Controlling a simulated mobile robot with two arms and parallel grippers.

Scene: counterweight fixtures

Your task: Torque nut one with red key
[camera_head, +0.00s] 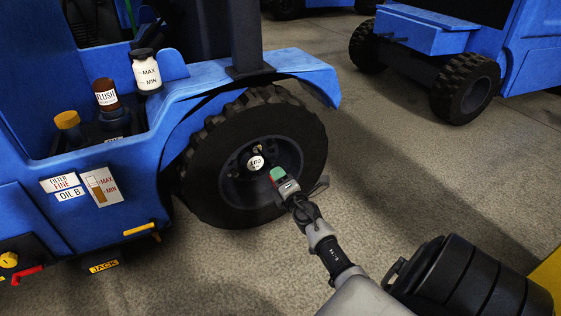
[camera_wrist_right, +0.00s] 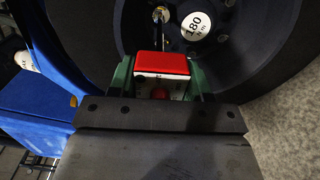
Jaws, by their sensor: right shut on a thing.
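My right gripper (camera_head: 279,175) reaches in from the lower right in the head view, in front of the hub of a black wheel (camera_head: 305,130). In the right wrist view its green fingers (camera_wrist_right: 162,75) are shut on a block with a red top and a pale front, taken as the red key (camera_wrist_right: 163,64). Its far end is hidden. Beyond it, a metallic nut (camera_wrist_right: 159,14) shows on the wheel's dark hub. I cannot tell whether the key touches a nut. My left gripper is not in view.
The wheel belongs to a blue vehicle (camera_head: 210,93) carrying bottles (camera_head: 146,72) and a yellow-capped filler (camera_head: 69,124). A red lever (camera_head: 27,275) and a JACK label (camera_head: 103,266) sit low at left. Another blue vehicle (camera_head: 430,32) stands behind. Concrete floor (camera_head: 400,170) between is clear.

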